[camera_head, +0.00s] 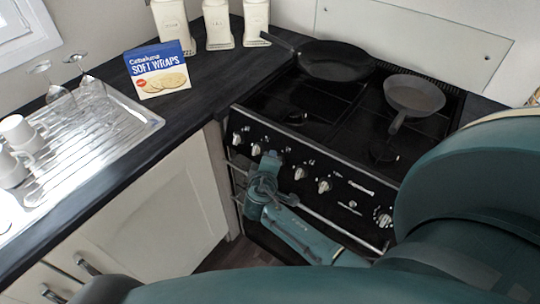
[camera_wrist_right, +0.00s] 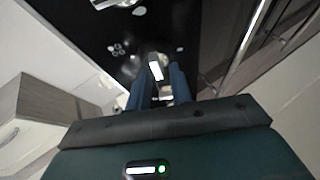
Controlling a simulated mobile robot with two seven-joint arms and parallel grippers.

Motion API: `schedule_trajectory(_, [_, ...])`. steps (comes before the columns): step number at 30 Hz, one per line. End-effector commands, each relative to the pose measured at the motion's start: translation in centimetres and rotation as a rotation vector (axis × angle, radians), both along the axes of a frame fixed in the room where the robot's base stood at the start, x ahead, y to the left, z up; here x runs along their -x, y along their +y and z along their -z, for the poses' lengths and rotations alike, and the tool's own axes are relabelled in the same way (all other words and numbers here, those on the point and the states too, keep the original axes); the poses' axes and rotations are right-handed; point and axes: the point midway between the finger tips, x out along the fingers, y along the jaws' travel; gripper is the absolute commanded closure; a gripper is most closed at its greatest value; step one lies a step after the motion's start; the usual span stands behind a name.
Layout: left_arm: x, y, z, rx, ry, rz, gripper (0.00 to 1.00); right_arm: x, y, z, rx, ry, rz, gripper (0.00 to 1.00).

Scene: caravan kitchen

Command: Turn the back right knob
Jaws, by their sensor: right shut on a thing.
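Two left knobs (camera_head: 237,139) (camera_head: 256,149) and two middle knobs (camera_head: 299,173) (camera_head: 323,186) show in the head view, with one more knob (camera_head: 384,219) at the far right. My right gripper (camera_head: 271,160) is at the panel between the left and middle pairs and covers that part. In the right wrist view, a white knob (camera_wrist_right: 155,67) stands between the gripper's fingers (camera_wrist_right: 160,85), which are shut on it. I cannot read which burner it serves. My left gripper is out of view.
A frying pan (camera_head: 335,60) and a smaller grey pan (camera_head: 413,96) stand on the stove. An oven rail (camera_head: 335,229) runs below the knobs, close to my right wrist. A wraps box (camera_head: 158,70) and drying rack (camera_head: 95,130) are on the left counter.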

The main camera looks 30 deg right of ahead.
Motion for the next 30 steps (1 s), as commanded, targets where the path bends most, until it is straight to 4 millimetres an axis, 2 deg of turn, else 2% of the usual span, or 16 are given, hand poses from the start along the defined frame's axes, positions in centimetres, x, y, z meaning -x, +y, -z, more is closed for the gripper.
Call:
schedule_trajectory(1, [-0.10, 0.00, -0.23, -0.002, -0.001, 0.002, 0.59, 0.52, -0.49, 0.43, 0.007, 0.026, 0.010, 1.00])
schedule_trajectory(18, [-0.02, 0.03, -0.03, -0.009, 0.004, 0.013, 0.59, 0.52, -0.60, 0.64, 0.019, 0.051, -0.002, 1.00])
schedule_trajectory(19, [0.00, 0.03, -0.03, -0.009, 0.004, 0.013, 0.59, 0.52, -0.60, 0.64, 0.019, 0.051, -0.002, 0.77])
schedule_trajectory(27, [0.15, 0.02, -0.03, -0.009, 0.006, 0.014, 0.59, 0.34, -0.37, 0.42, 0.018, 0.045, -0.007, 0.56])
schedule_trajectory(30, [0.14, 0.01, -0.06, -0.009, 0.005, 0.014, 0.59, 0.25, -0.29, 0.31, 0.017, 0.042, -0.009, 0.56])
